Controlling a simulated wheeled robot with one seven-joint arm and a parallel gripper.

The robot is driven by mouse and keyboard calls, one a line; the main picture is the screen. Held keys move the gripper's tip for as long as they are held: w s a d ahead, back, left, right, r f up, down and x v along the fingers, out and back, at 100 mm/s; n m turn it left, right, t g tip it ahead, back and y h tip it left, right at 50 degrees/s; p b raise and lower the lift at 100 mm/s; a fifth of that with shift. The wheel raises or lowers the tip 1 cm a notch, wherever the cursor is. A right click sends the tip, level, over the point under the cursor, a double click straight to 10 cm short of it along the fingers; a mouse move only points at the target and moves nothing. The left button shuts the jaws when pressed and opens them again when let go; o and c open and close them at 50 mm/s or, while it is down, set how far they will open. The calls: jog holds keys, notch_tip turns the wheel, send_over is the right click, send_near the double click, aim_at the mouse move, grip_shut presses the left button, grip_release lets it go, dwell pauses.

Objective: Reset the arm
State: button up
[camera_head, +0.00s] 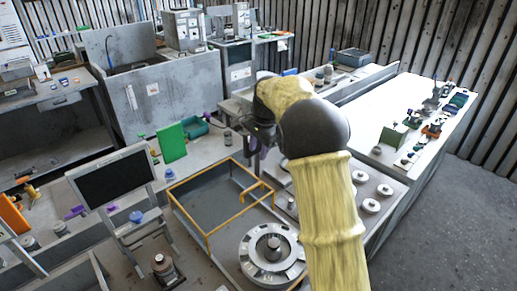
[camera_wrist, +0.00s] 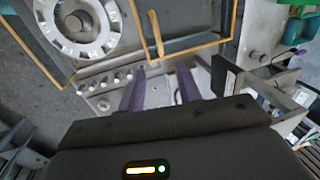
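My gripper (camera_head: 254,146) hangs at the end of my yellow-sleeved arm, pointing down over the right back part of the orange-framed grey tray (camera_head: 206,238). Much of it is hidden by the wrist. In the wrist view my gripper (camera_wrist: 160,78) shows two purple fingers spread well apart, with nothing between them. The arm is bent at the dark round joint and crosses the middle right of the head view. The tray's orange frame also shows in the wrist view (camera_wrist: 196,45), apart from the fingers.
A dark-screened monitor (camera_head: 113,184) stands at left, with a green panel (camera_head: 171,143) behind the tray. A white table (camera_head: 380,102) at right carries several small parts. Grey floor (camera_head: 470,210) is clear at far right.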

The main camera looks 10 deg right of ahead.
jog(key=s+d+f+n, duration=0.2)
jog(key=s+n, duration=0.1)
jog(key=s, duration=0.7)
jog(key=s+d+f+n, duration=0.3)
jog(key=s+n, duration=0.1)
jog(key=s, duration=0.6)
jog(key=s+d+f+n+h, duration=0.1)
jog(key=s+d+f+n, duration=0.1)
jog(key=s, duration=0.8)
jog(key=shift+s+d+f+n+t, duration=0.15)
jog(key=shift+s+f+n+t, duration=0.2)
jog(key=shift+n, duration=0.55)
dwell(0.6)
